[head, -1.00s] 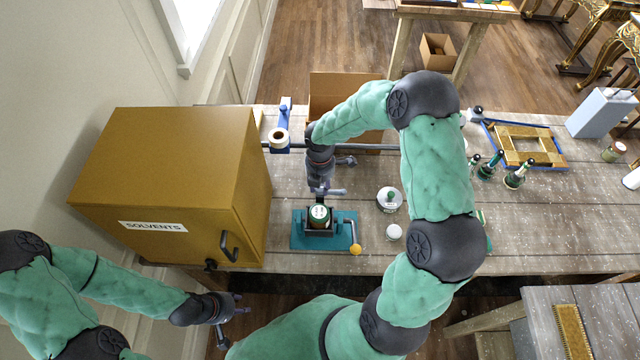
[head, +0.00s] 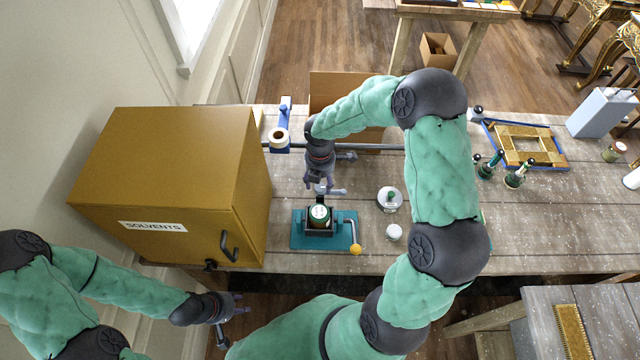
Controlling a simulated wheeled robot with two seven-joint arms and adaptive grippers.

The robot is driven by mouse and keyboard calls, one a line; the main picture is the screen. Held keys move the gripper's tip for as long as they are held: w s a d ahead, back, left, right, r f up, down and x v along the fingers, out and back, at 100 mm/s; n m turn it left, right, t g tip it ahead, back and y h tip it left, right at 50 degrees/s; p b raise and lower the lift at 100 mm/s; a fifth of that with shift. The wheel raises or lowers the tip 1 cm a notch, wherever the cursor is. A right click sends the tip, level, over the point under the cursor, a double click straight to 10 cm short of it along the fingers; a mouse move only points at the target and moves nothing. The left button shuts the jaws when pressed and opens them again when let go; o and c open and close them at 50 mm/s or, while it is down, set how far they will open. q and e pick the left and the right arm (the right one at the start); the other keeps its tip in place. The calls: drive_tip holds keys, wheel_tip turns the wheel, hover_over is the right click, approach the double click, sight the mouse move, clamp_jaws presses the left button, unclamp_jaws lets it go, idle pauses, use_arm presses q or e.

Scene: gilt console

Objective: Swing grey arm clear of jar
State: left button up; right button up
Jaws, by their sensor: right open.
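A jar (head: 319,214) with a pale lid and a green mark stands upright in a dark holder on a teal base plate (head: 300,241). A grey arm (head: 354,233) with a yellow knob (head: 355,250) sits at the right side of the holder, pointing toward the front edge, beside the jar and not over its lid. My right gripper (head: 325,188) is open and empty, just behind the jar, apart from the grey arm. My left gripper (head: 240,304) hangs in front of the table, far from the jar; its jaw gap is unclear.
A yellow solvents cabinet (head: 165,185) stands left of the fixture. A white-lidded tin (head: 389,199) and a small white pot (head: 393,232) stand to the right. A tape dispenser (head: 279,138) and cardboard box (head: 345,90) are behind. Bottles (head: 516,175) stand farther right.

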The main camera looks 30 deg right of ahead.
sight(320, 187)
wheel_tip(320, 187, up, 10)
idle(0.4)
drive_tip(key=shift+f, duration=0.1)
